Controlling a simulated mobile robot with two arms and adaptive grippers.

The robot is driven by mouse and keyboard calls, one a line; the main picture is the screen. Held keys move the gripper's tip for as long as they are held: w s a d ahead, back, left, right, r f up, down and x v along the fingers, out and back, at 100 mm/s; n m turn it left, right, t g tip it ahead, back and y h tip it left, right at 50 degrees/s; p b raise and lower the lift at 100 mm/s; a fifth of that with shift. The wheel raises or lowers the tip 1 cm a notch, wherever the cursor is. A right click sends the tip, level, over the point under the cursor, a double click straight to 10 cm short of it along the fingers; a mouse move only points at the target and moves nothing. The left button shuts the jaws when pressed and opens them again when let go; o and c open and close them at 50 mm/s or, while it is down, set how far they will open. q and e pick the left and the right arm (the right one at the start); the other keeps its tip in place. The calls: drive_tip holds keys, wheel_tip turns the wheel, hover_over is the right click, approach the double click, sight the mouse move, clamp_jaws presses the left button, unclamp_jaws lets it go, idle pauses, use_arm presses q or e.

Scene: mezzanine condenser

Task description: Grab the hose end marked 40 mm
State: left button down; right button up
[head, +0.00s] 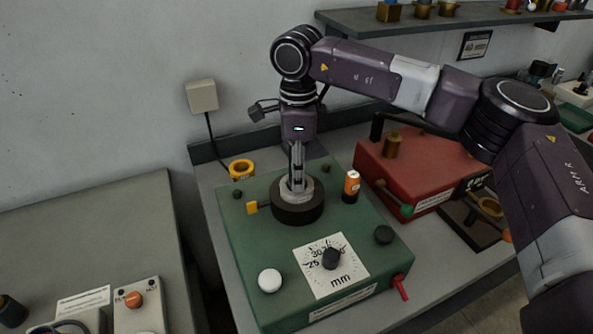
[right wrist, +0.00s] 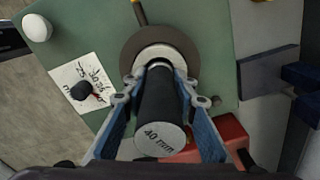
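My right gripper (head: 297,178) points straight down over a dark ring with a pale hub (head: 298,211) on top of the green machine. In the right wrist view, the black hose end (right wrist: 160,112) stands between the blue fingers of this gripper (right wrist: 160,80). Its grey end face reads "40 mm" and faces the camera. The fingers lie along both sides with no clear gap, and appear shut on it. Its far end is at the hub; the exact contact there is hidden. In the head view the fingers mostly hide the hose end. My left gripper is not in view.
A red machine (head: 420,165) stands to the right. A shelf (head: 450,22) hangs above.

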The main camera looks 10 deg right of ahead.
clamp_jaws()
drive_tip(key=shift+r, duration=0.15)
